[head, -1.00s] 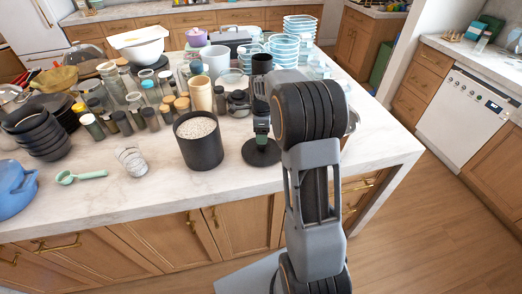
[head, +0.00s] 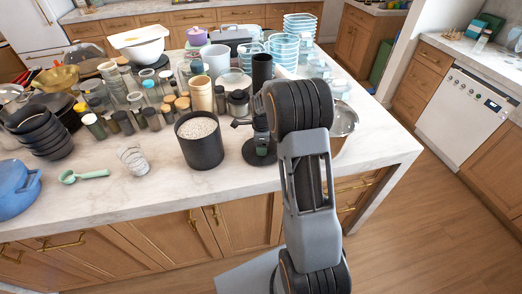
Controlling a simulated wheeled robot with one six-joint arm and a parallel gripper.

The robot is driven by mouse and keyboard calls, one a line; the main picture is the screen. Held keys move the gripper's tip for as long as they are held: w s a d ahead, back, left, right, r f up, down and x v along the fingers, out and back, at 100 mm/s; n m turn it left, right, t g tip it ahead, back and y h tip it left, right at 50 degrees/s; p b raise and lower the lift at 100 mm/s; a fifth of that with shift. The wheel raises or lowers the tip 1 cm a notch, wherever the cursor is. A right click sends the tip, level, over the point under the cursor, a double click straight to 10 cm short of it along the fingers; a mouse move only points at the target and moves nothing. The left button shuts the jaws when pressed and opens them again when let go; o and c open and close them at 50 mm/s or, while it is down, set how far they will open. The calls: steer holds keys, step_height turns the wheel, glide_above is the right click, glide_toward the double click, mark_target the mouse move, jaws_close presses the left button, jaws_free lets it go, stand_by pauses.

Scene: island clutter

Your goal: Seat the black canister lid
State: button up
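The black canister (head: 202,152) stands open and upright near the island's front edge, filled with pale grains. A round black disc (head: 254,160), which looks like its lid, lies flat on the counter just right of it, apart from it. My gripper (head: 259,143) points down over the disc, right of the canister. My own arm hides part of it, and its fingers are small and dark against the disc. I cannot tell whether they are open, or whether they touch the disc.
Jars and bottles (head: 135,103) crowd the counter behind the canister. A clear glass (head: 132,158), a green scoop (head: 84,176) and black bowls (head: 42,135) stand to the left. A metal pot (head: 343,122) is partly behind my arm. The counter's front strip is mostly clear.

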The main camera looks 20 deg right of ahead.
steer(key=c, duration=0.9)
steer(key=shift+r, duration=0.2)
